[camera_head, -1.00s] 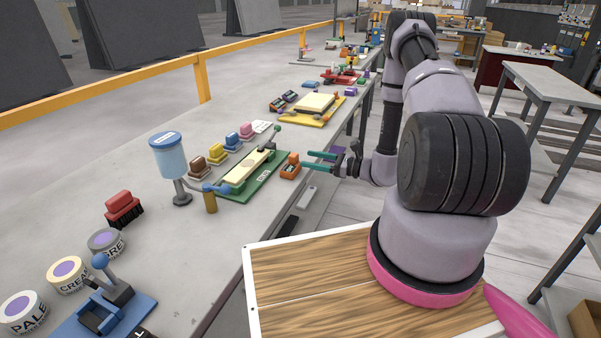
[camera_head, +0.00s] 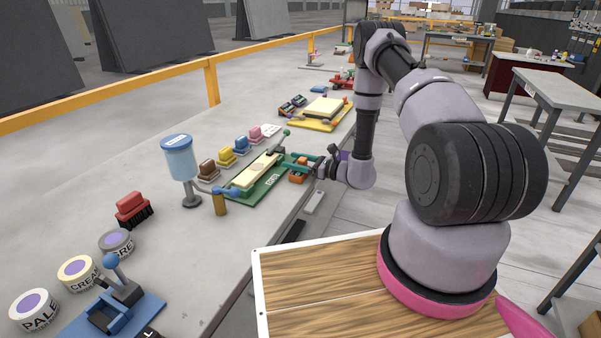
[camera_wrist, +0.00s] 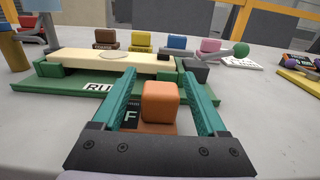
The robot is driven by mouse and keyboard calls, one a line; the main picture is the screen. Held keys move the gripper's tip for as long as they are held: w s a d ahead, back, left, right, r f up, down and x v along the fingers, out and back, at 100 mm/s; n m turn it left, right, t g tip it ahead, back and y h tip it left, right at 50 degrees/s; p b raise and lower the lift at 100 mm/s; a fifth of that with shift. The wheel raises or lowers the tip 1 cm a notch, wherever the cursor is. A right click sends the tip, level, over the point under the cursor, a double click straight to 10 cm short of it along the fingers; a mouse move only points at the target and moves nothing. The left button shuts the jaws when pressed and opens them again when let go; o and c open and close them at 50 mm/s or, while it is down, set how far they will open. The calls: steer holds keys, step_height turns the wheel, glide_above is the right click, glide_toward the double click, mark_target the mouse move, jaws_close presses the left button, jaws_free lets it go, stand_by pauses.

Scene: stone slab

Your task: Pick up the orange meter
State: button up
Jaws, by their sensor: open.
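The orange meter (camera_head: 298,170) is a small orange block-shaped device near the slab's front edge, beside the green jig. In the wrist view the orange meter (camera_wrist: 161,103) stands between my gripper's two teal fingers, with a dark face marked with a white letter partly visible at its left. My gripper (camera_head: 297,164) is open around it; in the wrist view the gripper (camera_wrist: 162,92) shows a gap between each finger and the block. The meter's lower part is partly hidden by the gripper body.
The green jig (camera_wrist: 50,102) with a cream bar lies just beyond the fingers. Brown, yellow, blue and pink blocks (camera_head: 241,145) stand behind it. A blue dispenser (camera_head: 180,160) and a red brush (camera_head: 132,204) are to the left. A yellow jig (camera_head: 310,122) lies farther back.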

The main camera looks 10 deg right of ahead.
jaws_close()
